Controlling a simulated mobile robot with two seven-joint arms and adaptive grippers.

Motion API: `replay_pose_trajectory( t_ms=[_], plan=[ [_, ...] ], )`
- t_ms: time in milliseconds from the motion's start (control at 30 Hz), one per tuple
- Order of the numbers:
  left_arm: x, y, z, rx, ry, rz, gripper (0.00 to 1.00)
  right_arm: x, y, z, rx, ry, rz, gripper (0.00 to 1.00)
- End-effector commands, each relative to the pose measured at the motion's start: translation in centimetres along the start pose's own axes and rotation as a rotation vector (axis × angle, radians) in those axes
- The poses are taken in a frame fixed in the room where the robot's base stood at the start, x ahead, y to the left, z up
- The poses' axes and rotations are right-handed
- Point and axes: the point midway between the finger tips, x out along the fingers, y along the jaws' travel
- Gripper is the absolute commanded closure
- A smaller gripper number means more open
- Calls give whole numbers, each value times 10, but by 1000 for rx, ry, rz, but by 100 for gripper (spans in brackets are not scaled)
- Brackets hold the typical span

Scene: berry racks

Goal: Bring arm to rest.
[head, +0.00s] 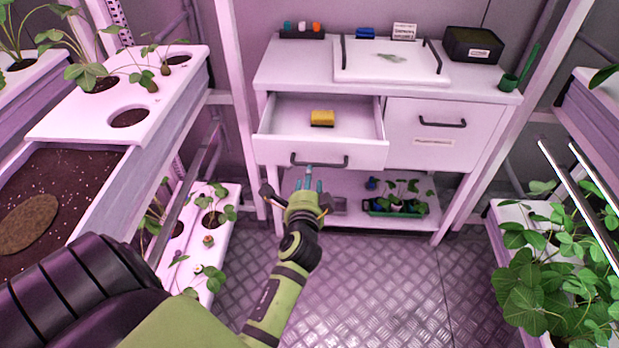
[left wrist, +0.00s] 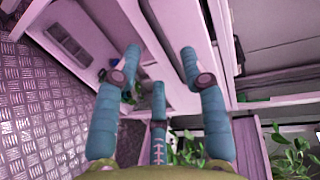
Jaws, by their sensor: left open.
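My left arm (head: 278,305), green with black joints, reaches from the lower left to the white cabinet. My left gripper (head: 311,174) has blue-teal fingers and sits just below the dark handle (head: 318,161) of the pulled-out left drawer (head: 275,150). I cannot tell whether it touches the handle. In the left wrist view the fingers of the left gripper (left wrist: 160,62) are spread, with nothing held between them. My right gripper is in neither view.
A yellow sponge (head: 322,118) lies in the open drawer. The right drawer (head: 440,138) is closed. A green tray of seedlings (head: 395,209) stands on the lower shelf. Planted racks (head: 65,131) flank the left, leafy plants (head: 545,262) the right. The metal floor (head: 375,290) is clear.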

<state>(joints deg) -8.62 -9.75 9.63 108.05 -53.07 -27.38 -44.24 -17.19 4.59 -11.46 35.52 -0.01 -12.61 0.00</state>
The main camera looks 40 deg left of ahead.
Motion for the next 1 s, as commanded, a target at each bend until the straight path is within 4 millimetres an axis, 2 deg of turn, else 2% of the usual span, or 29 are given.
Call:
replay_pose_trajectory(
  t_ms=[433, 467, 567, 667, 700, 767, 800, 867, 900, 967, 1000],
  plan=[
    [0, 2, -1, -1, 2, 3, 57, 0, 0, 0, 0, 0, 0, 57],
    [1, 5, -2, -3, 6, 9, 57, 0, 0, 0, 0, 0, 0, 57],
    [1, 31, -11, -31, 37, 61, 57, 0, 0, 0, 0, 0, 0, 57],
    [-4, 85, -27, -94, 92, 171, 57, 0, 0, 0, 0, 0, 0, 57],
    [-9, 113, -34, -127, 113, 231, 57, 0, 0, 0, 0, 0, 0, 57],
    [-19, 157, -42, -184, 139, 326, 57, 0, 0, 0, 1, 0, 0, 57],
    [-29, 186, -46, -222, 149, 393, 57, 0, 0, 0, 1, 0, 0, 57],
    [-45, 230, -48, -279, 153, 492, 57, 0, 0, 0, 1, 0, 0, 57],
    [-58, 258, -47, -316, 148, 559, 57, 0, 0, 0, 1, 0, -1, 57],
    [-79, 298, -42, -370, 131, 656, 57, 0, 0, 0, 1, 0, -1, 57],
    [-95, 325, -37, -406, 111, 721, 57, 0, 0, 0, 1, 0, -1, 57]
  ],
)
